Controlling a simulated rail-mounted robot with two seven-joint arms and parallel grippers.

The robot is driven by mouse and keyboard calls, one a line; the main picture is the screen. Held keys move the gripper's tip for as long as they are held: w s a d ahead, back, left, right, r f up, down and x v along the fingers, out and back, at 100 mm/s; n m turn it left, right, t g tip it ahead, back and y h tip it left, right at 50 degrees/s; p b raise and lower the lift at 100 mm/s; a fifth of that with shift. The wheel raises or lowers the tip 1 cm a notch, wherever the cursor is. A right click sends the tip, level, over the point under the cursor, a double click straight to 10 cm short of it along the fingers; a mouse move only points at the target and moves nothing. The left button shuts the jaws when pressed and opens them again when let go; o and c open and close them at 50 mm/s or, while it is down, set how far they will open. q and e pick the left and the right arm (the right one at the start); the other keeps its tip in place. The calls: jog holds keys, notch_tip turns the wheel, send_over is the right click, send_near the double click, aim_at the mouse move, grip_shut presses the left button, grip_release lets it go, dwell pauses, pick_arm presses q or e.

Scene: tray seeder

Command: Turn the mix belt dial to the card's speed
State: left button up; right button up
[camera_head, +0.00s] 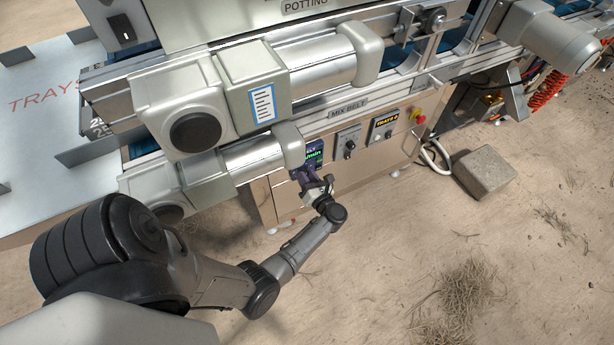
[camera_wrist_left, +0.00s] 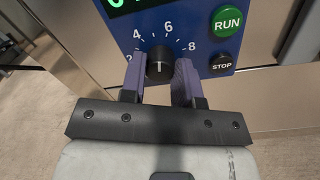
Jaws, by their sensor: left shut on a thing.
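The mix belt dial (camera_wrist_left: 160,62) is a round black knob with a light mark on a blue panel (camera_wrist_left: 205,25). Its printed scale shows 4, 6 and 8; I cannot read the pointer's exact setting. My left gripper (camera_wrist_left: 160,80) has its two purple fingers on either side of the dial and is shut on it. In the head view the left gripper (camera_head: 319,187) is at the blue panel (camera_head: 314,153) and hides the dial. A small black sign with yellow letters (camera_head: 384,123) is on the cabinet, too small to read surely. My right gripper is not in view.
A green RUN button (camera_wrist_left: 227,20) and a black STOP button (camera_wrist_left: 220,65) are right of the dial. A green display (camera_wrist_left: 135,4) is above it. A grey control plate (camera_head: 347,142) and a red stop button (camera_head: 417,115) are further right. A concrete block (camera_head: 485,173) lies on the floor.

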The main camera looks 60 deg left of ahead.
pick_arm(q)
jog(key=shift+m, duration=1.1)
jog(key=o, duration=0.9)
jog(key=shift+d+f+p, duration=0.15)
jog(key=shift+d+p, duration=0.75)
jog(key=shift+d, duration=2.85)
jog(key=shift+m, duration=0.4)
